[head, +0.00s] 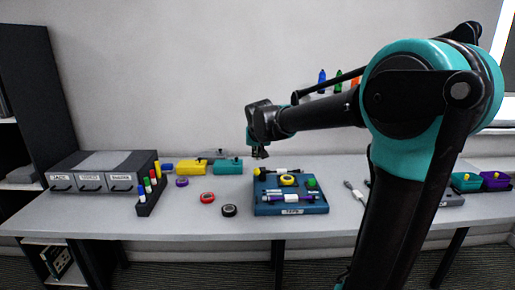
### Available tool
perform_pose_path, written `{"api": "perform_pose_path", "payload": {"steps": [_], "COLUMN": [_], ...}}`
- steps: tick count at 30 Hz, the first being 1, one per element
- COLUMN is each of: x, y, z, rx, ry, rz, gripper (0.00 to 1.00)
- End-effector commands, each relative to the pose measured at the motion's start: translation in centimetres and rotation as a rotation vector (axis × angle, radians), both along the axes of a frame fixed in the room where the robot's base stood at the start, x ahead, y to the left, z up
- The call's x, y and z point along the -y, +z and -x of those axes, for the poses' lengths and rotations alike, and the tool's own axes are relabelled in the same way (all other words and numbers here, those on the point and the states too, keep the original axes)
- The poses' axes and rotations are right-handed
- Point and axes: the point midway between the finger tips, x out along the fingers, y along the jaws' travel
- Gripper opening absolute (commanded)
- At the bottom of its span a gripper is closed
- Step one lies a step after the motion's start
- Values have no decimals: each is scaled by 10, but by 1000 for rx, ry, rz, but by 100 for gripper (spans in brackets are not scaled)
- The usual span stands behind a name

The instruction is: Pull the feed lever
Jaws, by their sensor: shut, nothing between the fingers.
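A blue box-like device (264,209) with a label on its front stands near the middle of the table. A yellow ring (288,180) and a green knob (311,183) sit on its top. A purple bar (308,198) with a white middle lies along its front part. I cannot tell for sure which part is the feed lever. My gripper (261,154) is shut and empty, pointing down above the device's back left part, apart from it. My arm comes in from the right.
Purple, red and black rings (229,211) lie left of the device. Yellow and teal boxes (228,166) stand behind them. A marker rack (149,196) and grey drawers (90,181) are at left. Teal and purple boxes (494,181) stand at right. The front left tabletop (110,222) is clear.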

Motion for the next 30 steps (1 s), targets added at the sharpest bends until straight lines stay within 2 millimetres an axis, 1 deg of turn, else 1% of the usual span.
{"api": "perform_pose_path", "payload": {"steps": [1,3,6,9,23,30], "x": [-1,-1,-1,-1,-1,-1], "y": [-8,-17,-26,-30,-32,-37], "z": [3,4,6,7,8,13], "rx": [-1,-1,0,0,5,55], "ry": [1,2,2,1,1,2], "rz": [0,0,0,0,0,0], "gripper": [0,0,0,0,0,0]}}
